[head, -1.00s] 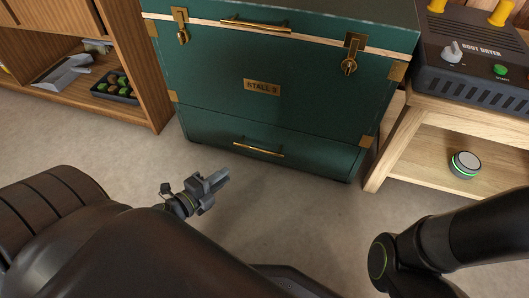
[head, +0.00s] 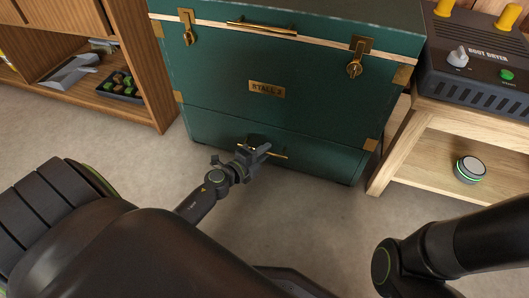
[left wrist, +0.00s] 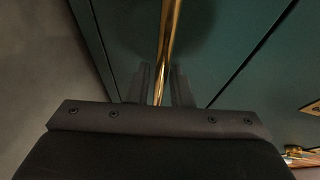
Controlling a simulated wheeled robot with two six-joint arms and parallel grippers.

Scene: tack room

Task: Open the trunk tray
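The green trunk (head: 310,85) stands ahead with a "STALL 3" brass plate. Its tray (head: 315,155) is the low front drawer and looks shut, flush with the front. The tray's brass handle (head: 277,155) is partly hidden by my left gripper (head: 262,151). In the left wrist view the brass handle (left wrist: 169,40) runs between the two fingers of the left gripper (left wrist: 160,85). Those fingers are apart, with a visible gap on each side of the handle. My right gripper is out of view; only part of that arm shows.
Brass latches (head: 188,28) and (head: 356,58) and an upper handle (head: 262,28) are on the trunk's upper part. A wooden stand (head: 400,150) with a boot dryer (head: 475,65) is at right. A wooden shelf unit (head: 145,70) is at left. The floor before the trunk is clear.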

